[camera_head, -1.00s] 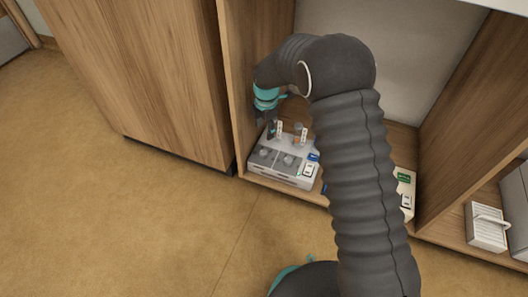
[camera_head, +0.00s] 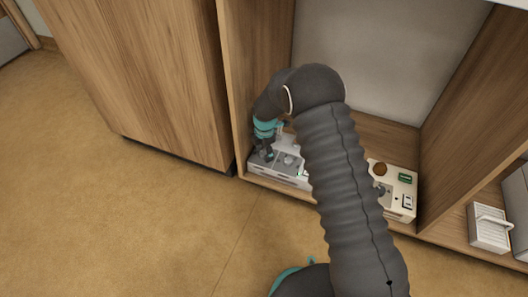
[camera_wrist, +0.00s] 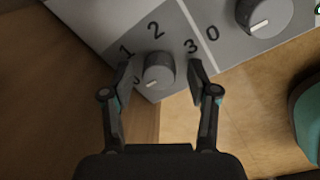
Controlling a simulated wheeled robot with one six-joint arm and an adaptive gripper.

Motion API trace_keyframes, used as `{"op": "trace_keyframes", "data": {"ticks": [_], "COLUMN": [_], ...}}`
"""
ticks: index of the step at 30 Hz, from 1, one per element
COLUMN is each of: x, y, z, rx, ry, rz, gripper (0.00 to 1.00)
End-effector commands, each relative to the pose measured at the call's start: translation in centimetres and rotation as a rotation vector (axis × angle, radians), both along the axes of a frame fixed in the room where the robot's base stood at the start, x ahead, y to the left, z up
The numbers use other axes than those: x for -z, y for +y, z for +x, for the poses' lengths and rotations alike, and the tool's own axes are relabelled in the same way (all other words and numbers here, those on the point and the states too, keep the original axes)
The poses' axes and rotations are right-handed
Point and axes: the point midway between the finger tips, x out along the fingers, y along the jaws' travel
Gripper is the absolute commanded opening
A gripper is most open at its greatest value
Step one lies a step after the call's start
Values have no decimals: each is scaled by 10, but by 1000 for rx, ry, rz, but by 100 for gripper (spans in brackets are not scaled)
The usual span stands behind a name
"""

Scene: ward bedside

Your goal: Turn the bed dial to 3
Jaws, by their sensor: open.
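A grey dial (camera_wrist: 158,72) with a white mark stands on a grey panel (camera_wrist: 108,14), which also shows in the head view (camera_head: 283,178). The digits 1, 2 and 3 are printed around it; a further digit at its left is partly hidden by my left finger. The white mark is on the dial's lower side, pointing down and slightly left, away from the 3. My gripper (camera_wrist: 158,68) is open, with one finger on each side of this dial; I cannot tell whether they touch it. In the head view my gripper (camera_head: 265,157) is low over the panel's left end.
A second dial (camera_wrist: 264,14) with a 0 beside it is to the right on the same panel. A cream box (camera_head: 401,197) with a brown knob and green label stands right of my arm. Wooden cubby walls (camera_head: 240,80) rise close at left.

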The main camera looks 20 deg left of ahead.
Motion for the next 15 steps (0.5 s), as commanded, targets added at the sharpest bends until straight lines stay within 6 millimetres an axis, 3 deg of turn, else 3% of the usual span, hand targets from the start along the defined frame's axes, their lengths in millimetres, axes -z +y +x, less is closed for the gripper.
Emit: {"op": "trace_keyframes", "data": {"ticks": [8,15], "x": [1,1], "y": [0,0], "z": [0,0], "rx": [0,0], "ry": [-1,-1], "rz": [1,1], "gripper": [59,2]}}
